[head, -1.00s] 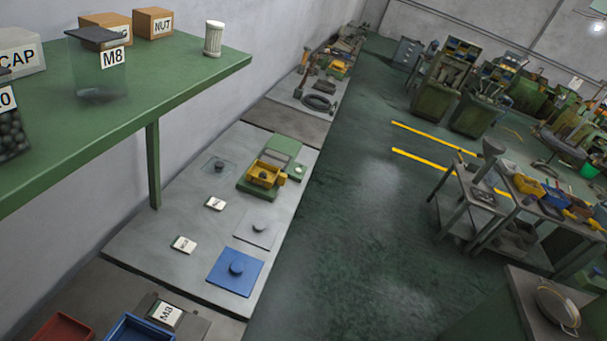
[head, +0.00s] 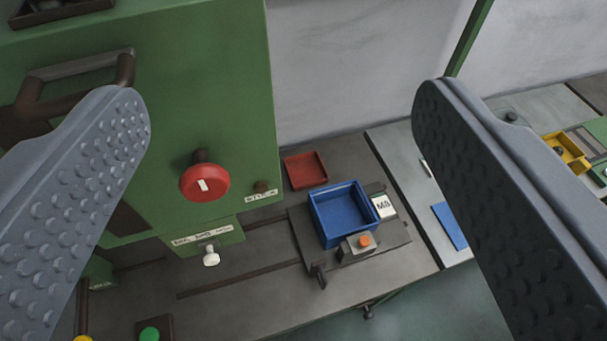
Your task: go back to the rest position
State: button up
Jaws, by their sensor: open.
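My gripper (head: 280,205) is open, with its two grey studded fingers wide apart at the left and right of the head view. Nothing is between the fingertips except the view of the machine and bench beyond. The fingers appear close to the camera and hide parts of the machine on the left and the bench on the right. No rest position is marked in view.
A green machine (head: 230,90) with a red knob (head: 204,182) stands at left. A blue bin (head: 335,238), a red tray (head: 305,157) and an M8 label (head: 383,206) are at centre. A blue plate (head: 450,226) lies at right. Dark floor shows at the bottom.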

notch_tip(320, 180, down, 15)
jog(key=b, duration=1.4)
jog(key=shift+w+r+b, duration=0.15)
jog(key=shift+r+b, duration=0.05)
jog(key=shift+b, duration=0.1)
